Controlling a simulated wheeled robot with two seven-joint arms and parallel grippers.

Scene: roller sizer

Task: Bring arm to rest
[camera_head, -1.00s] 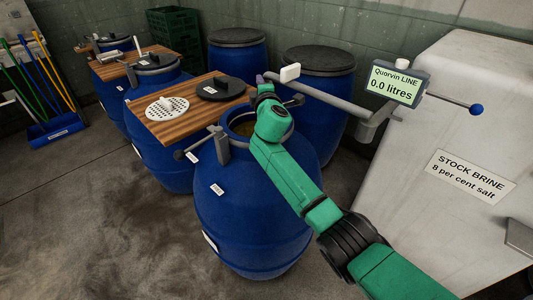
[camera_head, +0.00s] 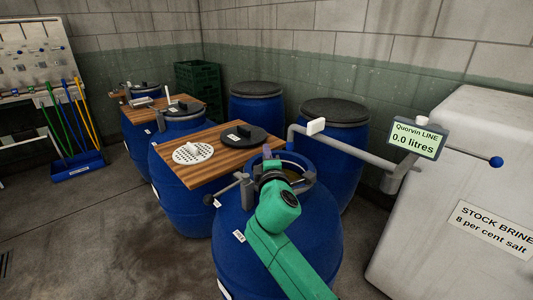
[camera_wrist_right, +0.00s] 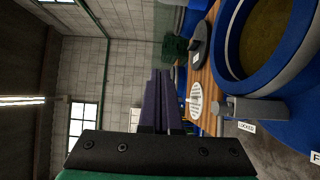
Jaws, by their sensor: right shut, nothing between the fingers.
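My right arm, green, reaches up from the bottom of the head view over the nearest blue barrel (camera_head: 325,233). Its gripper (camera_head: 268,153) is near the barrel's open mouth. In the right wrist view the two dark purple fingers (camera_wrist_right: 160,85) lie close together with nothing between them. The barrel's open mouth, with murky brownish liquid (camera_wrist_right: 278,35), shows at the upper right there, apart from the fingers. My left gripper is in neither view.
A wooden board (camera_head: 211,168) with a white perforated disc (camera_head: 193,153) and black lid (camera_head: 243,136) lies left of the gripper. A grey pipe (camera_head: 350,150) and display (camera_head: 416,140) stand right. A clamp (camera_wrist_right: 255,109) labelled LOCKED sits at the barrel's rim.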

